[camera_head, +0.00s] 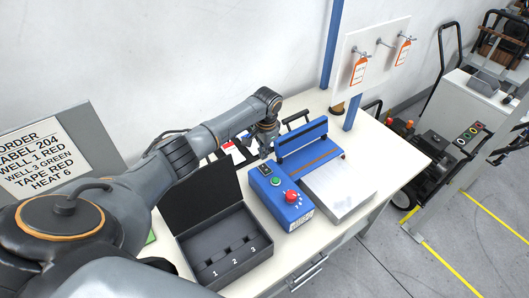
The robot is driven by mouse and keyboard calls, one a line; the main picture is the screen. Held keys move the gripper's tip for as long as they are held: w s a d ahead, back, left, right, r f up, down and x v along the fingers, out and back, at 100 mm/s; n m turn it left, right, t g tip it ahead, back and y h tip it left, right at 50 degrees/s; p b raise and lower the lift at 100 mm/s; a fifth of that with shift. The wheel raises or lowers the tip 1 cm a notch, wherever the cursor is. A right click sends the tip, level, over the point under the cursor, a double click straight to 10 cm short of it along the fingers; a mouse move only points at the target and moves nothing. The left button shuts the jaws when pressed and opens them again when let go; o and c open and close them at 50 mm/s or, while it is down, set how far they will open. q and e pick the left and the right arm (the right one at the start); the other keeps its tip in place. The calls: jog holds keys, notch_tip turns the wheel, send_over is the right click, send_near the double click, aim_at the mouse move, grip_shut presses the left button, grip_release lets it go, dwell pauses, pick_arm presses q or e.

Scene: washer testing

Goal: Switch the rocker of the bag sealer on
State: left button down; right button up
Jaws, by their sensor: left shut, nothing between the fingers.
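The bag sealer is a blue machine (276,206) on the white table, with a raised blue sealing arm (302,137) and a grey metal plate in front. Its control box carries a red knob (291,196), a green button (276,181) and a small dark rocker (265,170) near the back end. The rocker is too small to tell which way it is tipped. My left gripper (264,153) points down just behind the rocker end of the box, shut and empty. I cannot tell whether its tips touch the box. My right gripper is out of view.
An open black case (227,250) with slots numbered 1, 2, 3 stands left of the sealer. A white panel (372,62) with orange tags on hooks stands behind. An order sign (40,160) is at the left. The table's right end is bare.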

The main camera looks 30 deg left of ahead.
pick_arm(q)
notch_tip(320, 180, up, 9)
jog(key=a+b, duration=0.1)
jog(key=b, duration=0.1)
jog(key=shift+w+a+b, duration=0.2)
jog(key=shift+w+b, duration=0.1)
jog(key=shift+f, duration=0.1)
